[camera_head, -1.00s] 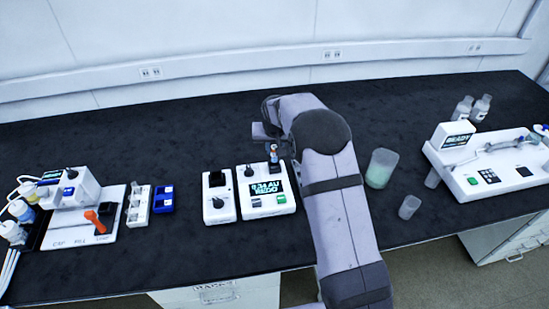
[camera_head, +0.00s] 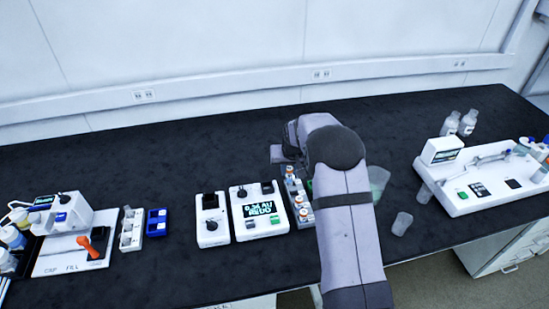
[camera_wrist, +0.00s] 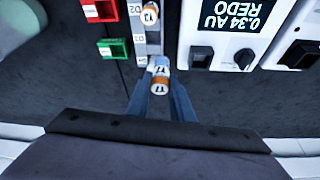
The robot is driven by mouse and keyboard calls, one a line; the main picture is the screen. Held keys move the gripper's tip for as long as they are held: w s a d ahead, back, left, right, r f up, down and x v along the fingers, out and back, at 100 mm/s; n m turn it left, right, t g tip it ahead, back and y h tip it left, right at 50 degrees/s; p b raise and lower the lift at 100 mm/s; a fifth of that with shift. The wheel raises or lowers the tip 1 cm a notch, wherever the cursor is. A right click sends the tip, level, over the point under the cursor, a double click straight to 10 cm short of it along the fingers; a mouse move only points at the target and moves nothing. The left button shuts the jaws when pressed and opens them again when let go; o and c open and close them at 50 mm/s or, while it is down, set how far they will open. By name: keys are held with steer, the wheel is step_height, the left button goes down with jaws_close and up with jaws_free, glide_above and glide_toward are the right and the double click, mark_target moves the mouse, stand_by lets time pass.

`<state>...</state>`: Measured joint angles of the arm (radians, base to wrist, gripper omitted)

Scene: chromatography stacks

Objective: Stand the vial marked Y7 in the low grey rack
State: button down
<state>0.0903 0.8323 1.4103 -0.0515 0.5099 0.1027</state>
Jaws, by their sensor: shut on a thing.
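My gripper (camera_wrist: 160,95) is shut on a vial (camera_wrist: 160,80) with an orange cap and a blue-and-white body. The cap marking looks like Y7, though it is small. In the wrist view the held vial is at the near end of the low grey rack (camera_wrist: 140,28), over or beside its last visible slot; I cannot tell whether it is seated. Another orange-capped vial (camera_wrist: 150,14) stands further along the rack. In the head view my gripper (camera_head: 280,153) is at the far end of the rack, which shows several orange-capped vials (camera_head: 299,200); the held vial is not clear there.
A white meter (camera_head: 257,212), reading 0.34 AU REDO, stands close left of the rack in the head view. A red holder (camera_wrist: 100,10) and a green holder (camera_wrist: 115,48) are on the rack's other side. A translucent beaker (camera_head: 379,180) is partly behind my arm. Dark bench behind is clear.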

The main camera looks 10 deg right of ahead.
steer(key=shift+s+d+f+b, duration=0.15)
steer(key=shift+d+f+b, duration=0.25)
steer(key=shift+f, duration=0.55)
steer(key=shift+s+d+f+b, duration=0.1)
steer(key=shift+d+f+b, duration=0.3)
steer(key=shift+f, duration=0.6)
steer(key=shift+s+d+f+b, duration=0.2)
steer(key=shift+f+b, duration=0.3)
steer(key=shift+f, duration=0.45)
steer(key=shift+f+b, duration=1.05)
steer(key=shift+f, duration=0.4)
steer(key=c, duration=1.5)
jaws_free()
steer(key=shift+r, duration=0.15)
steer(key=shift+r+p, duration=2.65)
steer(key=shift+r, duration=1.2)
